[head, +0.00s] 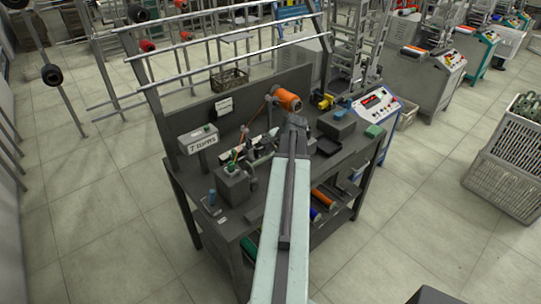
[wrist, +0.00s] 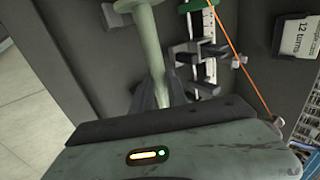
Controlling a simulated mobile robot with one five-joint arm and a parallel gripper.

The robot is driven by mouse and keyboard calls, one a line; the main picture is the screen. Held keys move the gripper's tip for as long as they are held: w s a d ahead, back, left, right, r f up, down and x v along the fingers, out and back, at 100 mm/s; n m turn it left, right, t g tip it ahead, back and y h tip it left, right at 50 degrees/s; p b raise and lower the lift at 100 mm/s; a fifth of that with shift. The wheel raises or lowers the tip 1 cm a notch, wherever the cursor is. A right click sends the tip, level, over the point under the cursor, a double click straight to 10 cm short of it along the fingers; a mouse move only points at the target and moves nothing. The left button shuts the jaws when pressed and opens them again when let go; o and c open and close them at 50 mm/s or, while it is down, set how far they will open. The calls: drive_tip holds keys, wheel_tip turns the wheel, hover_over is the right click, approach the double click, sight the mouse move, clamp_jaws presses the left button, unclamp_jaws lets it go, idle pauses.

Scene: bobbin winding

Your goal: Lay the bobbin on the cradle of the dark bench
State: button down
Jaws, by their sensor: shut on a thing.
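In the wrist view my gripper (wrist: 160,97) is shut on a pale grey-green bobbin (wrist: 152,45), with its flange cut off by the top edge. Dark fingers sit on either side of its lower shaft. The dark bench (head: 223,213) stands in the middle of the head view, with my arm reaching over it. Grey brackets (wrist: 200,54) lie just right of the bobbin in the wrist view. I cannot tell whether they are the cradle or whether the bobbin touches them. In the head view my arm hides most of the gripper.
An orange spool (head: 288,99) stands at the back of the bench. An orange thread (wrist: 235,60) crosses right of the bobbin. A grey sign box (head: 199,139) and a dark block (head: 233,185) stand left of my arm. Coloured spools lie on the lower shelf.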

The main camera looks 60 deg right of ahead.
wheel_tip(320, 180, down, 2)
drive_tip(key=shift+f+b, duration=0.1)
drive_tip(key=shift+b, duration=0.55)
drive_tip(key=c, duration=1.2)
unclamp_jaws()
drive_tip(key=shift+c, duration=0.2)
drive_tip(key=p+v, duration=0.7)
drive_tip(key=v, duration=0.1)
